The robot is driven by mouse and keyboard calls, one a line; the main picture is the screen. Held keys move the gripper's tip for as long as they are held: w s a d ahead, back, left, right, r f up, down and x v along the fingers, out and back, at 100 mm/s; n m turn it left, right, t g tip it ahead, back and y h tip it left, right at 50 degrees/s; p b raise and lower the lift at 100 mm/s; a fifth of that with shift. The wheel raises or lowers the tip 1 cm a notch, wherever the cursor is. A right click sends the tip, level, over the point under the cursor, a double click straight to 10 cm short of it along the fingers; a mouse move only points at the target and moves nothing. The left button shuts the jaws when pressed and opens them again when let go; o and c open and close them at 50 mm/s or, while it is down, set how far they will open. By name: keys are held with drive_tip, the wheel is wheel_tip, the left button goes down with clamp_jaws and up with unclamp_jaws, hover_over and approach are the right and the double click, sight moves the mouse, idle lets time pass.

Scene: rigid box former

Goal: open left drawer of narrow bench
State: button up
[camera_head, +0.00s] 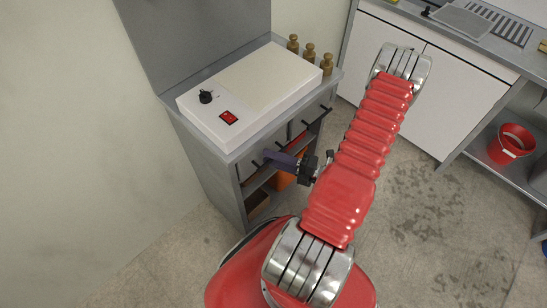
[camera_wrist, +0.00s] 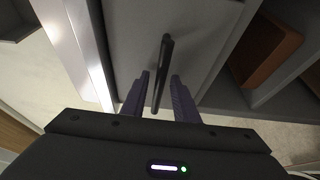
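The narrow bench (camera_head: 222,152) is a grey metal cabinet with a white device on its top. The left drawer's front (camera_head: 249,164) is partly hidden by my gripper (camera_head: 270,155) in the head view. In the wrist view, its grey front (camera_wrist: 128,30) fills the upper middle. A dark bar handle (camera_wrist: 166,50) stands out from it. My gripper (camera_wrist: 160,76) is open there, with one purple finger on each side of the handle and a gap visible on both sides. The drawer looks shut, though the head view shows little of it.
The right drawer (camera_head: 308,118) has its own dark handle. Below the drawers is an open shelf with orange and brown things (camera_wrist: 270,48). Brass weights (camera_head: 309,52) stand at the bench top's end. A white counter with a red bucket (camera_head: 511,143) is at the right. Floor between is clear.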

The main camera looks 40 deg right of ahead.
clamp_jaws()
idle(0.3)
drive_tip(key=shift+d, duration=0.15)
drive_tip(key=shift+s+f, duration=0.1)
drive_tip(key=shift+s+a, duration=0.1)
drive_tip(key=shift+a, duration=0.1)
